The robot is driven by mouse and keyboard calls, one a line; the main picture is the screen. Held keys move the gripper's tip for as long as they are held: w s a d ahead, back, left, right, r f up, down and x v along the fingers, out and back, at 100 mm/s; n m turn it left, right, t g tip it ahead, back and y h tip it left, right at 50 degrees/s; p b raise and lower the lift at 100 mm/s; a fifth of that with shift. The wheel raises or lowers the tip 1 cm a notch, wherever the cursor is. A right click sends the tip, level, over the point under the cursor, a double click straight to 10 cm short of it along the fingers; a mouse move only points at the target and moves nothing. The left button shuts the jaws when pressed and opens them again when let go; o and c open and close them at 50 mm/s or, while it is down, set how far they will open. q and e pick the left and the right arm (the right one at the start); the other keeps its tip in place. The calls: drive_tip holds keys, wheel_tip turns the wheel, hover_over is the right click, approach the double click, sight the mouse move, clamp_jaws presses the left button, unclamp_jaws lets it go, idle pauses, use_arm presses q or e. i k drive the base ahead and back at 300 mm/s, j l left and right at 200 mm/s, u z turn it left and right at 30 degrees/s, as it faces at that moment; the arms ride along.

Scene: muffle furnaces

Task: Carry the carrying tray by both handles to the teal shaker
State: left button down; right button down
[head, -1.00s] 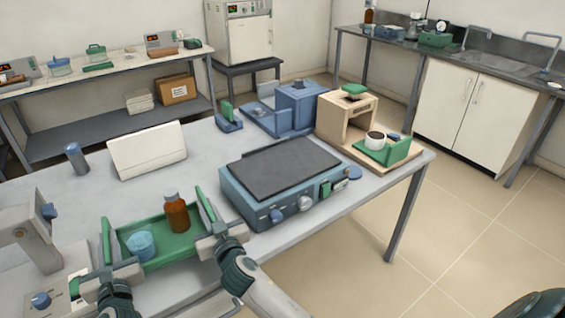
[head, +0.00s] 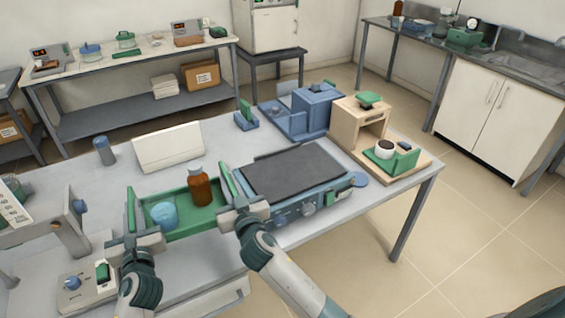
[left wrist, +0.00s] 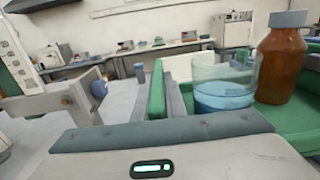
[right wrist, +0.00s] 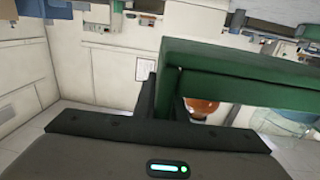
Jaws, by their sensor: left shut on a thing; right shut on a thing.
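The green carrying tray (head: 200,229) is held between my two grippers at the table's front side, left of the teal shaker (head: 325,206). It carries a beaker of blue liquid (head: 164,214) and a brown bottle (head: 200,188), both upright. My left gripper (head: 140,238) is shut on the tray's left handle. My right gripper (head: 242,212) is shut on its right handle (head: 228,182), which overlaps the shaker's left end in the head view. The shaker has a flat dark top plate (head: 293,172), bare. The left wrist view shows the beaker (left wrist: 222,88) and bottle (left wrist: 281,62) close by.
A white panel-like box (head: 168,148) and a blue-grey cylinder (head: 104,151) stand behind the tray. A grey stand (head: 70,235) is at the left. A wooden rig (head: 358,122) and a blue device (head: 312,108) stand behind the shaker. Bare table lies left of the shaker.

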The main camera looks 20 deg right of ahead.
sight(294, 170)
drive_tip(key=k+l, duration=0.1)
drive_tip(key=l, duration=0.3)
drive_tip(key=k+l, duration=0.1)
drive_tip(key=l, duration=0.3)
drive_tip(key=k+l+u, duration=0.1)
drive_tip(key=l, duration=0.25)
drive_tip(key=k+l, duration=0.15)
drive_tip(key=l, duration=0.25)
drive_tip(key=k+l, duration=0.1)
drive_tip(key=l, duration=0.3)
drive_tip(key=k+l, duration=0.1)
drive_tip(key=l, duration=0.25)
drive_tip(key=u, duration=0.05)
